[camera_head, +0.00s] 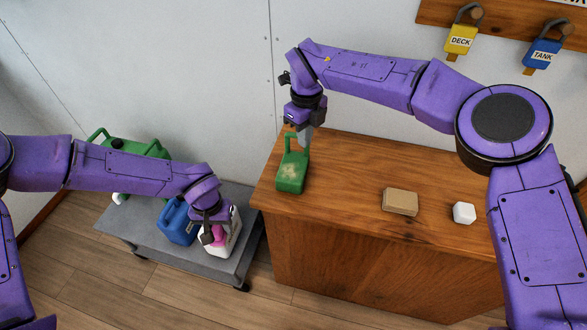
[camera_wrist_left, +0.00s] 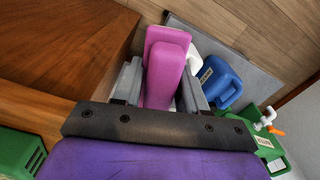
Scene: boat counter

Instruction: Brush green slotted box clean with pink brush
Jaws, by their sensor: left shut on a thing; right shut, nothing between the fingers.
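The green slotted box (camera_head: 291,178) stands at the left end of the wooden counter, with a raised handle and a pale dusty patch on its face. Part of it, with dark slots, shows at the lower left of the left wrist view (camera_wrist_left: 17,153). My left gripper (camera_head: 212,236) is shut on the pink brush (camera_wrist_left: 166,65), over the grey cart to the left of the counter. In the head view the brush is mostly hidden by the gripper. My right gripper (camera_head: 305,136) is shut and empty, just above the box beside its handle; I cannot tell whether they touch.
The grey cart (camera_head: 128,237) holds a blue jug (camera_head: 177,224), a white jug (camera_head: 233,226) and a green can (camera_head: 150,148). A tan block (camera_head: 400,202) and a white block (camera_head: 464,213) lie on the counter (camera_head: 345,190). Padlocks hang on the back wall.

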